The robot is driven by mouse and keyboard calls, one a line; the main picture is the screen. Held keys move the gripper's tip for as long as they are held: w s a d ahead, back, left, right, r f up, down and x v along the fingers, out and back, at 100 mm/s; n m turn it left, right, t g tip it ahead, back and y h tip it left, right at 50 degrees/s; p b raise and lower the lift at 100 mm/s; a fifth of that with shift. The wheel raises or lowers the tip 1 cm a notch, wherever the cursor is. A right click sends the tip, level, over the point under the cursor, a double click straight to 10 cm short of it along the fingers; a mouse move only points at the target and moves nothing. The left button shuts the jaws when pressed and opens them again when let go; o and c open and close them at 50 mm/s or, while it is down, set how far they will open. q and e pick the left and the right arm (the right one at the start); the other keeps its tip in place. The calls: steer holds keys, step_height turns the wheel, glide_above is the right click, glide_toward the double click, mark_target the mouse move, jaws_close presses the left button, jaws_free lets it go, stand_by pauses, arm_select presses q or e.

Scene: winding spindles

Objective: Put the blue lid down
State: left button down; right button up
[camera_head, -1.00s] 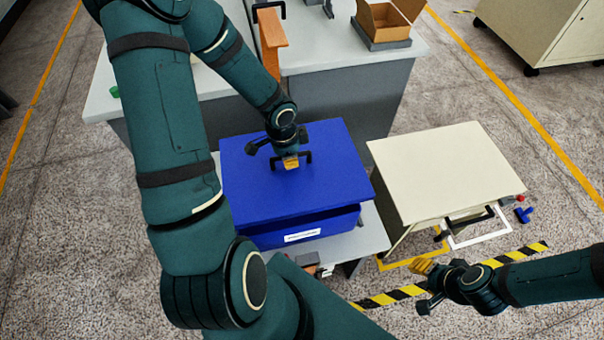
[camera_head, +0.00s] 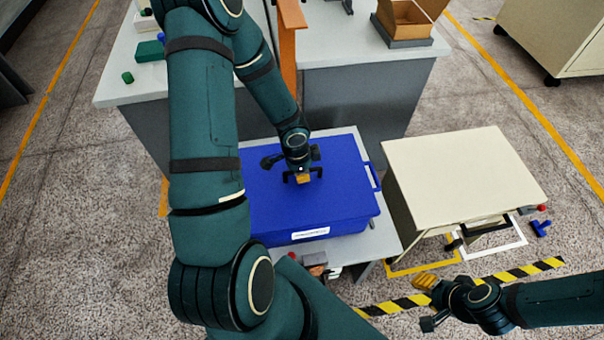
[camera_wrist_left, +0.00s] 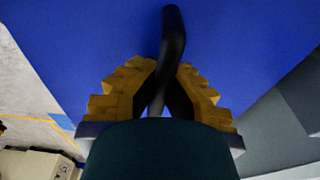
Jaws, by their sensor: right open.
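The blue lid (camera_head: 335,200) lies over the blue box (camera_head: 350,228) left of the cream cabinet, and looks level and lined up with it. My left gripper (camera_head: 303,178) comes down onto the black handle at the middle of the lid. In the left wrist view its yellow-padded fingers (camera_wrist_left: 165,75) close in on both sides of the black handle (camera_wrist_left: 172,40); blue lid surface fills the background. The box's front carries a white label, and a blue side handle (camera_head: 373,176) shows at its right. My right gripper (camera_head: 426,283) is open and empty over the floor at lower right.
The box stands on a light grey table (camera_head: 385,240). A cream cabinet (camera_head: 465,170) is to its right, with a blue item (camera_head: 541,228) on the floor beyond. A grey-topped bench (camera_head: 350,45) with a cardboard box (camera_head: 405,18) stands behind. Yellow-black tape (camera_head: 520,271) marks the floor.

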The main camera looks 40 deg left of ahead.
arm_select(q)
steer(key=shift+f, duration=0.15)
steer(key=c, duration=1.1)
jaws_free()
steer(key=shift+c, duration=0.2)
steer(key=r+p, duration=0.1)
steer(key=r, duration=0.2)
steer(key=r+p, duration=0.2)
steer(key=r, duration=0.2)
steer(key=s+a+r+p, duration=0.1)
steer(key=r+p, duration=0.1)
steer(key=r, duration=0.1)
steer(key=shift+r, duration=0.4)
steer(key=shift+r+p, duration=0.35)
steer(key=shift+r, duration=0.4)
steer(key=s+d+f+n+h, duration=0.1)
steer(key=d+f+n, duration=0.3)
steer(key=d, duration=0.8)
steer(key=s+d+f+n+t+h, duration=0.1)
steer(key=d+f+n, duration=0.3)
steer(key=d, duration=0.8)
steer(key=shift+s+f+n+h, duration=0.2)
steer(key=shift+n+h, duration=0.2)
steer(key=shift+n, duration=0.5)
